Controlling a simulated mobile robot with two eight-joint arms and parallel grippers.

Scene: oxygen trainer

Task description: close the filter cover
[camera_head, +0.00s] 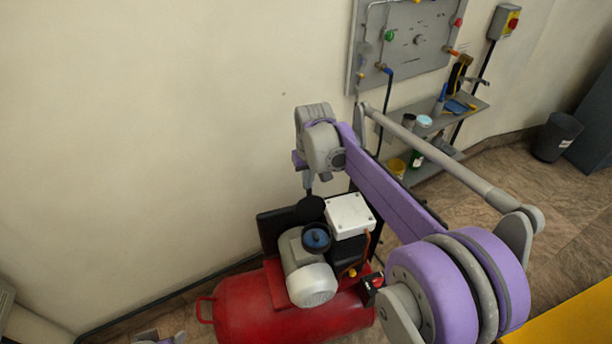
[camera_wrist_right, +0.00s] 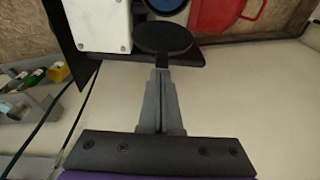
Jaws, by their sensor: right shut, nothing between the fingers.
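The filter cover, a black round disc (camera_head: 311,208), stands open beside the filter housing (camera_head: 317,238), whose blue inside shows. In the right wrist view the cover (camera_wrist_right: 164,37) is just beyond my fingertips, with the blue housing (camera_wrist_right: 165,4) partly cut off at the top edge. My right gripper (camera_head: 309,191) is shut and empty, pointing down at the cover from the wall side. Its closed grey fingers (camera_wrist_right: 162,70) overlap the cover's near edge in the wrist view; I cannot tell whether they touch. Part of my left gripper (camera_head: 162,339) shows at the bottom edge, its jaws unclear.
The filter sits on a compressor with a red tank (camera_head: 290,318), a grey motor (camera_head: 311,284) and a white box (camera_head: 349,215) close to the right. A wall panel (camera_head: 408,40) and shelves (camera_head: 440,118) with small items stand behind. The wall left of the compressor is clear.

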